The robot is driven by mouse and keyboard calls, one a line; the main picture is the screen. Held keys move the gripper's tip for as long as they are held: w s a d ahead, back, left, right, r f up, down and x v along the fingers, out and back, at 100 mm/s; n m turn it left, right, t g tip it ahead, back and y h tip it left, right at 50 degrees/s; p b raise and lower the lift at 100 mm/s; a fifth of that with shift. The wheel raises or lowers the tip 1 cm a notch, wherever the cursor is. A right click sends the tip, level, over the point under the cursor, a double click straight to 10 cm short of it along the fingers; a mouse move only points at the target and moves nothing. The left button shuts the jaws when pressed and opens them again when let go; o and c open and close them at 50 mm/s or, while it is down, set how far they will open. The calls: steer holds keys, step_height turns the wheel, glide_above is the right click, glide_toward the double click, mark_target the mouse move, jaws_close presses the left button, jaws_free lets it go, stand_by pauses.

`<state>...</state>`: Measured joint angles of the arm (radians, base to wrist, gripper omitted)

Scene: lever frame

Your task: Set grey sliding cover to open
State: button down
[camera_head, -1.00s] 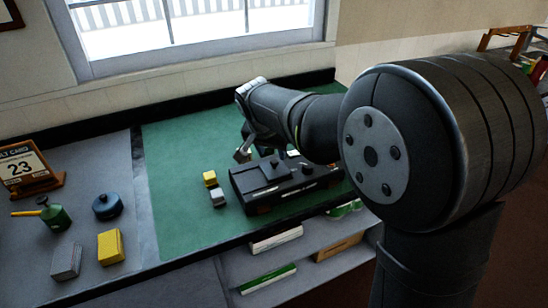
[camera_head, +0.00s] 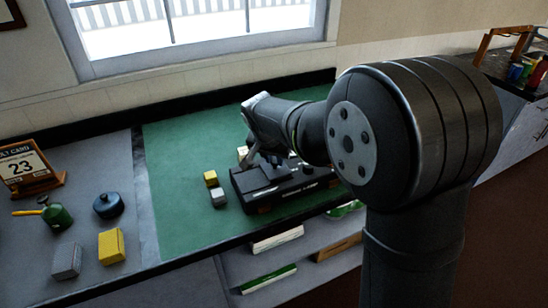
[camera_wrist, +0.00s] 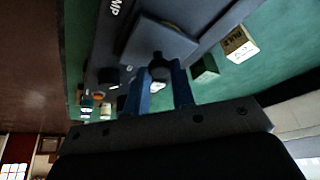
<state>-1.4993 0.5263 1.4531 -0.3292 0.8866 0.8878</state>
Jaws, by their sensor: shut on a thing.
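The dark lever frame (camera_head: 290,200) is a long low box on the green mat, towards its right front. The grey sliding cover (camera_wrist: 150,40) is a flat squarish plate on top of the frame in the wrist view, with a dark knob (camera_wrist: 159,62). My gripper (camera_wrist: 161,72) has its two blue fingers on either side of this knob and is shut on it. In the head view my gripper (camera_head: 262,163) is down at the top of the frame. My gripper and arm hide part of the frame's top there, and how far the cover is slid is unclear.
A yellow block (camera_head: 210,178) and a grey block (camera_head: 218,196) stand just left of the frame. The green mat (camera_head: 185,220) has free room.

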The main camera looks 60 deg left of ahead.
steer(key=s, duration=0.8)
steer(key=shift+s, duration=0.15)
steer(key=c, duration=1.2)
jaws_free()
steer(key=v, duration=1.7)
steer(key=shift+r, duration=0.25)
steer(key=shift+f, duration=0.1)
steer(key=x, duration=1.7)
steer(key=shift+f, duration=0.15)
